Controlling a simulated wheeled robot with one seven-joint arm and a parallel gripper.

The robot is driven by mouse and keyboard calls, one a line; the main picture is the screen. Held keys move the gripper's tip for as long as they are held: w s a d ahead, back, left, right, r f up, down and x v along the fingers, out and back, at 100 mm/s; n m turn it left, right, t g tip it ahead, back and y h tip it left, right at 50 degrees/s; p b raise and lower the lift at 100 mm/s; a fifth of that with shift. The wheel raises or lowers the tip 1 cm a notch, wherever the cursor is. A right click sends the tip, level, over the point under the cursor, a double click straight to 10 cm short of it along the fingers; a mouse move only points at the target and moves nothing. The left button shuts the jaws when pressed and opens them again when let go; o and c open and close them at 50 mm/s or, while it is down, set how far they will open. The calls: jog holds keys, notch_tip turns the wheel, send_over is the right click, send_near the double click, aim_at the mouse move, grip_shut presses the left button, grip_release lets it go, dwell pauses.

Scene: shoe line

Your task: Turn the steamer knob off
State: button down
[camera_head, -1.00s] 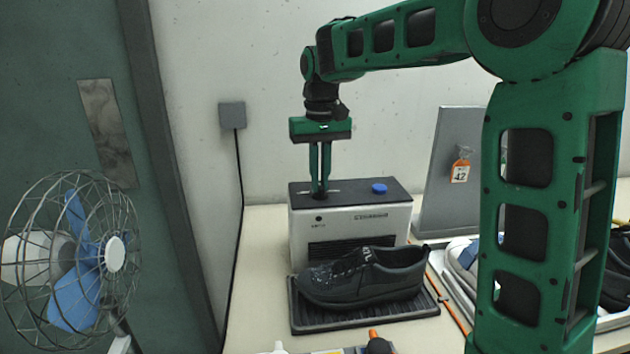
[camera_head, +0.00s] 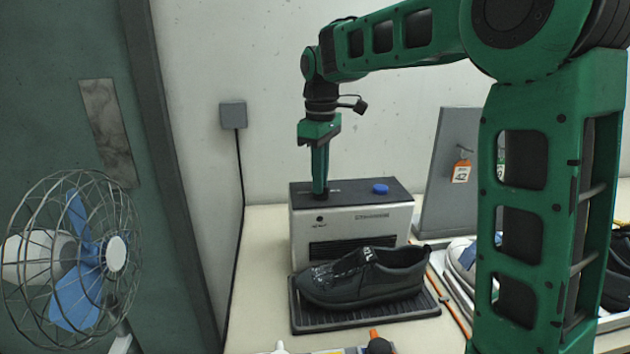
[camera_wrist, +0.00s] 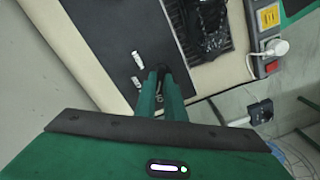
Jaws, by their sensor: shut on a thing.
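The steamer (camera_head: 350,232) is a light box with a dark top, standing on the table against the wall. My gripper (camera_head: 320,190) points straight down at the left part of its top. The fingers are shut on the steamer knob, a small dark part mostly hidden between the fingertips. In the wrist view my gripper (camera_wrist: 162,76) reaches the dark top of the steamer (camera_wrist: 110,35), where white marks show beside the fingertips. The knob's pointing direction cannot be made out.
A black shoe (camera_head: 365,277) sits on a ribbed dark tray (camera_head: 370,318) before the steamer. A blue cap (camera_head: 380,188) is on the steamer's top. A grey panel (camera_head: 447,170) stands to the right. A caged fan (camera_head: 70,260) is at left. A power strip (camera_wrist: 268,40) shows in the wrist view.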

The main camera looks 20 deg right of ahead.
jog(key=shift+w+d+n, duration=0.1)
jog(key=shift+d+n, duration=0.1)
jog(key=shift+n, duration=0.2)
jog(key=c, duration=1.8)
grip_release()
jog(key=shift+c, duration=0.2)
notch_tip(320, 180, up, 11)
jog(key=shift+f, duration=0.2)
